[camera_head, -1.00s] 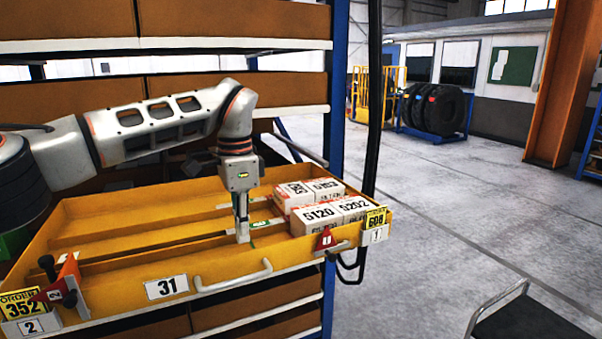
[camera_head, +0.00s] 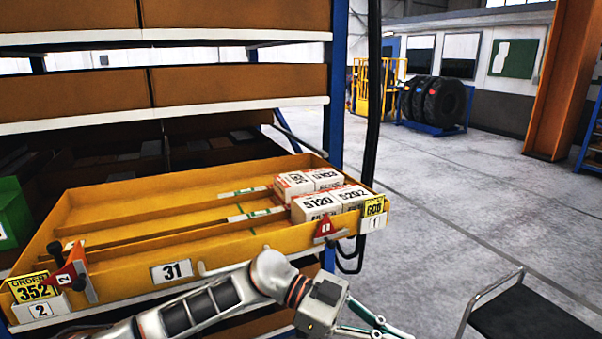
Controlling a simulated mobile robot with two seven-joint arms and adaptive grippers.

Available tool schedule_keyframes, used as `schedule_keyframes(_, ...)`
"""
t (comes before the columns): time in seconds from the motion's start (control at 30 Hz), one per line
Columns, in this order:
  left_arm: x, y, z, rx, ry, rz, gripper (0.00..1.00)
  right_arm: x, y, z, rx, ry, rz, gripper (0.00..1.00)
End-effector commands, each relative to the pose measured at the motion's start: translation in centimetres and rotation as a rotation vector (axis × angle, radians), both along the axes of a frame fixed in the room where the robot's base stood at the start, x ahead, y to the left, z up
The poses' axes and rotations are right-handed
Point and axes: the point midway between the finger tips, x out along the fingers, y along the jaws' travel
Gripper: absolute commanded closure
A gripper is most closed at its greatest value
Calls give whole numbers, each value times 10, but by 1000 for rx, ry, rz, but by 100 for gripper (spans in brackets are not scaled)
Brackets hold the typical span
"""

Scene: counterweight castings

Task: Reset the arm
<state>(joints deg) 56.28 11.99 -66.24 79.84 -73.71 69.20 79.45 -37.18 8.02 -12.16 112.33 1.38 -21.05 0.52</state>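My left arm comes in from the bottom left, in front of the yellow tray (camera_head: 128,276). My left gripper (camera_head: 385,332) is at the bottom edge, right of and below the tray's front. Its two fingers point right and stand apart with nothing seen between them, so it looks open; the tips are partly cut off by the frame. Several white boxes with printed numbers, such as the box marked 5120 (camera_head: 316,207), stand together at the tray's right end. The rest of the tray is empty of boxes. My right gripper is not in view.
Blue-framed shelving (camera_head: 334,100) with brown bins rises behind the tray. A black hose (camera_head: 374,100) hangs at its right. A dark cart (camera_head: 535,318) stands at the bottom right. Tires (camera_head: 440,100) are far back. The grey floor between is clear.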

Motion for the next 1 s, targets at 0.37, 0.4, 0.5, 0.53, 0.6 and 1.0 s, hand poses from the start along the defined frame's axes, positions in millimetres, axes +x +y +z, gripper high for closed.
schedule_keyframes(0.37, 27, 12, 24, -570, 48, 483, 100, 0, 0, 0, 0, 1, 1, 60)
schedule_keyframes(0.4, 35, 20, 21, -598, 51, 557, 100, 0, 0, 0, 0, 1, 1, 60)
schedule_keyframes(0.5, 54, 48, 3, -635, 61, 752, 100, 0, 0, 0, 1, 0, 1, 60)
schedule_keyframes(0.53, 59, 57, -4, -638, 64, 810, 100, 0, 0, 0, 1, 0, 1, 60)
schedule_keyframes(0.6, 69, 82, -26, -627, 71, 949, 100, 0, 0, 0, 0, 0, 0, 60)
schedule_keyframes(1.0, 39, 248, -215, -171, 125, 1586, 100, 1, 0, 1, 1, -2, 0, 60)
